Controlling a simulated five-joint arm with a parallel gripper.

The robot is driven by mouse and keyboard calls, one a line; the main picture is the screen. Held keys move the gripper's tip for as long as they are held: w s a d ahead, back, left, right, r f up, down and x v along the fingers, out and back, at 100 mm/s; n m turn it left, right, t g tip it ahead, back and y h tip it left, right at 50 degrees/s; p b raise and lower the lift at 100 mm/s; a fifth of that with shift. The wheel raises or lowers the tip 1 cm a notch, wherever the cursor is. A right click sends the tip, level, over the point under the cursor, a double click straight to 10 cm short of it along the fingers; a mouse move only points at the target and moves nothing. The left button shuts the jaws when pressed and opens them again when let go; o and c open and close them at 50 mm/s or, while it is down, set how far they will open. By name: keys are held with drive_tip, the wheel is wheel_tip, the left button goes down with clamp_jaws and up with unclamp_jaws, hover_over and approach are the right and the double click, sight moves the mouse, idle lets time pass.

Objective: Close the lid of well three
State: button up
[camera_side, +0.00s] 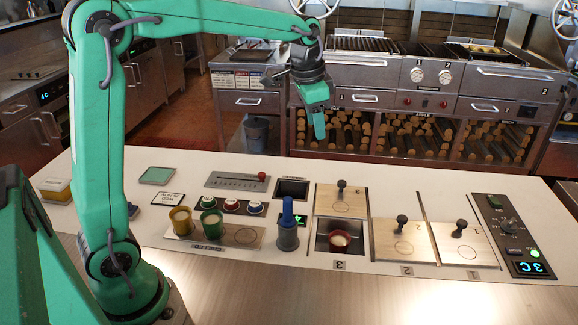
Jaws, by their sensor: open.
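Well three (320,248), marked 3 at its front edge, is uncovered at the middle of the counter. A round container with pale contents and a reddish rim (340,240) stands inside it. Its pale wooden lid (328,201) lies flat just behind the opening, with an upright black knob (341,186) near its rear edge. My gripper (319,137) points down in the air, above and behind the lid and slightly left of its knob. It is open and empty, touching nothing; the gap between its fingers is hard to see from here.
The lids of well two (390,245) and well one (455,243) are forward over their wells, their black knobs upright. A blue-handled tool in a grey holder (287,238) stands close left of well three.

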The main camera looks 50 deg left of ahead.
drive_tip(key=w+a+f+m+g, duration=0.1)
drive_tip(key=w+a+f+m, duration=0.1)
drive_tip(key=w+f, duration=0.5)
drive_tip(key=m+g, duration=0.2)
hover_over(342, 182)
wheel_tip(342, 182, down, 10)
drive_tip(key=shift+r, duration=0.2)
drive_tip(key=shift+f, duration=0.1)
drive_tip(key=shift+f, duration=3.8)
drive_tip(key=shift+c, duration=0.5)
clamp_jaws()
